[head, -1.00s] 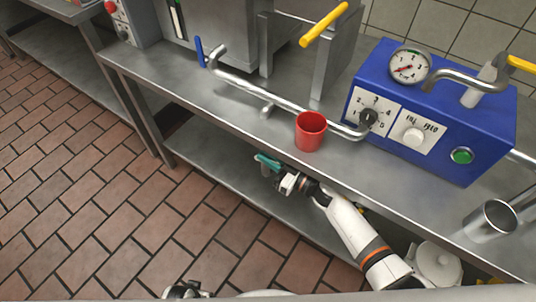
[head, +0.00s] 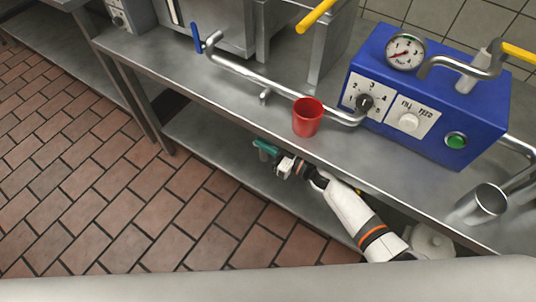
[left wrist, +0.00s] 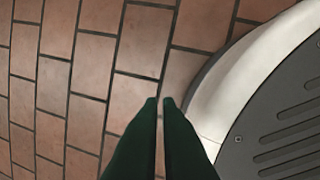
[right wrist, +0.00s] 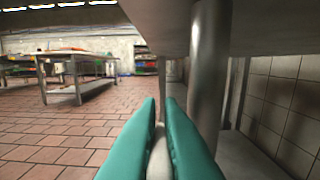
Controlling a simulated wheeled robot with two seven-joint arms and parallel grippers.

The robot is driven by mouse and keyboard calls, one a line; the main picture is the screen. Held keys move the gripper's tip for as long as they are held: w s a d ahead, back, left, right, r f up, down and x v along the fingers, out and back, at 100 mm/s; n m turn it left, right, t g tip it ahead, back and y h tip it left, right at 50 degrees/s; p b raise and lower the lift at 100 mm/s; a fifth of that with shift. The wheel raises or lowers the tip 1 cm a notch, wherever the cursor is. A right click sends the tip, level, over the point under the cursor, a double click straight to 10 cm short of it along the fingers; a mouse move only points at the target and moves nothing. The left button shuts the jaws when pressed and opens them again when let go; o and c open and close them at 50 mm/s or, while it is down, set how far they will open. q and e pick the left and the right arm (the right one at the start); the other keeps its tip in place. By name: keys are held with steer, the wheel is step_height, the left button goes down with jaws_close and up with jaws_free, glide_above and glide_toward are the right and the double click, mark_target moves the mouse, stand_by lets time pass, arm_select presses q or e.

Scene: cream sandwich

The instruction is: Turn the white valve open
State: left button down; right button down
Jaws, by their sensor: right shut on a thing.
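My right gripper (head: 264,148) has teal fingers and is below the front edge of the steel counter, left of and lower than the red cup. In the right wrist view its fingers (right wrist: 160,104) are closed around a pale, rounded thing (right wrist: 159,155); I cannot tell whether this is the white valve. A white round knob (head: 408,122) is on the front of the blue machine, well away from both grippers. My left gripper (left wrist: 160,101) has dark green fingers close together with nothing seen between them, above the tiled floor. It is not visible in the head view.
The red cup (head: 307,119) stands near the counter's (head: 218,91) front edge, before a steel pipe with a blue handle (head: 196,38). The blue machine (head: 436,99) stands behind, right. A metal cup (head: 481,203) is at right. A counter leg (right wrist: 209,75) is close beside my right gripper.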

arm_select(q)
steer(key=w+d+r+m+t+y, duration=0.1)
steer(key=w+d+r+m+t, duration=0.2)
steer(key=w+r+m+t, duration=0.5)
steer(key=w+d+r+m+t+y, duration=0.2)
steer(key=w+d+r+m+t, duration=0.1)
steer(key=w+m, duration=0.7)
steer(key=w+d+r+m+t+h, duration=0.2)
steer(key=d+r+m+t+h, duration=0.3)
steer(key=d+r+m+h, duration=0.8)
steer(key=w+d+r+m+h, duration=0.1)
steer(key=w+d+r, duration=0.3)
steer(key=w, duration=0.4)
steer(key=shift+w+d+m, duration=0.25)
steer(key=shift+w+m, duration=0.1)
steer(key=shift+m, duration=0.15)
arm_select(e)
steer(key=shift+f, duration=0.1)
